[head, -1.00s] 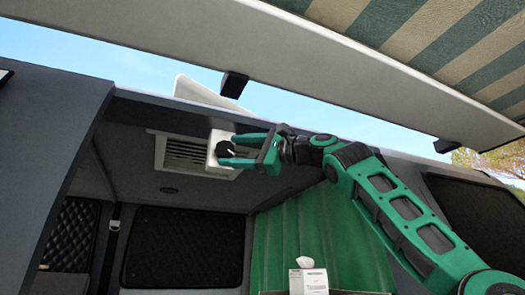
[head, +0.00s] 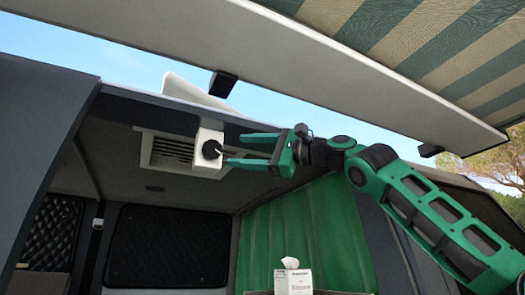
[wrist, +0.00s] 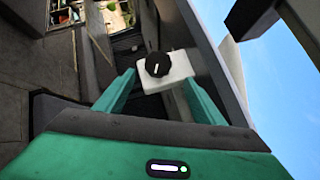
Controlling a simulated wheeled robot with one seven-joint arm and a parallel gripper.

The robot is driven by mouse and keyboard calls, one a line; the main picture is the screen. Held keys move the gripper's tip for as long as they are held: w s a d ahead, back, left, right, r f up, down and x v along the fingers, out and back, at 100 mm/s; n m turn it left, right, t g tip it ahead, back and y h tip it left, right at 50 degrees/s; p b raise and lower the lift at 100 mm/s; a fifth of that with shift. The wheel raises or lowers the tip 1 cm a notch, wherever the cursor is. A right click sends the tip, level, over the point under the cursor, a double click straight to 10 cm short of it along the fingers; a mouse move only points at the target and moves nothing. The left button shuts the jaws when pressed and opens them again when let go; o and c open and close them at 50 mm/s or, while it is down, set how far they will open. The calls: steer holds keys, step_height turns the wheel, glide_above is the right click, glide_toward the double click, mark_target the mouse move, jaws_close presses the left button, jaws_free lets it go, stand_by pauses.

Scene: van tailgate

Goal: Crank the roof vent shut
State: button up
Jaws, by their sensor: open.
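The roof vent (head: 172,150) is a white frame with dark slats in the van ceiling. A white box (head: 209,135) at its right side carries a round black knob (head: 212,150). A white raised lid (head: 195,92) shows above the roof edge. My green gripper (head: 230,150) is open to the right of the knob, its fingers pointing left at it, apart from it as far as I can tell. In the wrist view the knob (wrist: 157,64), with a white mark, lies beyond and between the open fingertips, on the white box (wrist: 178,68). Nothing is between the fingers.
The awning rail (head: 370,75) runs above my arm, with a dark bracket (head: 222,85) near the lid. A green curtain (head: 305,235) hangs below my gripper. A tissue box (head: 293,280) stands at the bottom. The space below the vent is clear.

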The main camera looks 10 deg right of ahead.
steer(key=shift+v, duration=1.75)
steer(key=shift+d+r, duration=0.1)
steer(key=shift+d, duration=0.05)
